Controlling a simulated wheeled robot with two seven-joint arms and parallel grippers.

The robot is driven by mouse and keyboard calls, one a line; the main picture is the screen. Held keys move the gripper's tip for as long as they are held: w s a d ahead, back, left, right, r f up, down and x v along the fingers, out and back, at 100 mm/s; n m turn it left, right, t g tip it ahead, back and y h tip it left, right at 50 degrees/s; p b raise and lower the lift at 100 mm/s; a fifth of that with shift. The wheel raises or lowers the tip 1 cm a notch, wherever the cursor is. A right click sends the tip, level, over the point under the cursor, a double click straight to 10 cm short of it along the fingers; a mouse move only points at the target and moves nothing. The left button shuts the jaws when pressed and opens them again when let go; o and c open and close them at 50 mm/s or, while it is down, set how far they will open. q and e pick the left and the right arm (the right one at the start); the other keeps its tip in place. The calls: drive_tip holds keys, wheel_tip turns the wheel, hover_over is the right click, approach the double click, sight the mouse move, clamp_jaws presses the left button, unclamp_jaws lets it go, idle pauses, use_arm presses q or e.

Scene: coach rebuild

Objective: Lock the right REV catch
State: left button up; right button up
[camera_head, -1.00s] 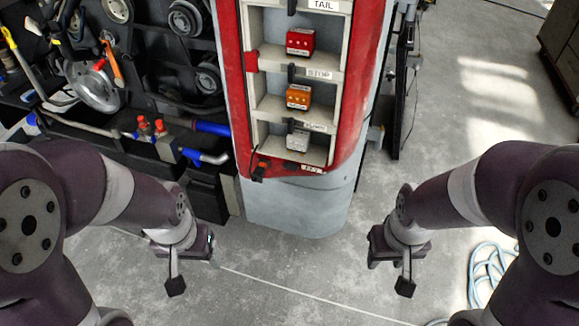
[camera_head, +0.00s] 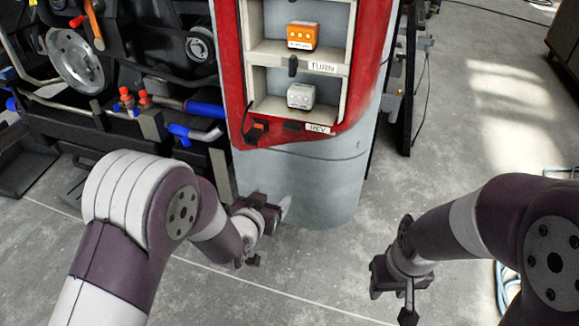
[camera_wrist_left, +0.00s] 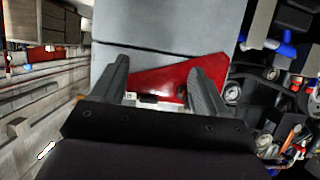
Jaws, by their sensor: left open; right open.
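The REV label (camera_head: 318,128) sits at the lower right of the red lamp housing (camera_head: 350,115), below a bay holding a grey-white block (camera_head: 300,96). A small dark catch (camera_head: 293,126) sits just left of the label. Another small dark piece with an orange part (camera_head: 255,131) sits at the housing's lower left corner. I cannot tell whether either piece is locked. My left gripper (camera_head: 270,234) is open and empty, below the housing in front of the grey lower body. In the left wrist view its spread fingers (camera_wrist_left: 160,80) frame the red panel. My right gripper (camera_head: 391,303) is open and empty, low at right.
The grey lower body (camera_head: 300,185) stands close to my left gripper. Engine parts with pipes (camera_head: 205,130) crowd the left. The floor at right (camera_head: 480,120) is clear.

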sight(291, 128)
use_arm(q)
wheel_tip(291, 128, up, 9)
drive_tip(key=w+t+h, duration=0.1)
drive_tip(key=w+t, duration=0.1)
drive_tip(key=t, duration=0.2)
drive_tip(key=x, duration=0.8)
drive_tip(key=b+x, duration=0.1)
drive_tip(key=x, duration=0.4)
drive_tip(key=shift+s+d+r, duration=0.15)
drive_tip(key=shift+d+r, duration=0.05)
drive_tip(key=shift+d, duration=0.2)
use_arm(e)
drive_tip(key=shift+s+f, duration=0.15)
use_arm(q)
drive_tip(key=c, duration=1.1)
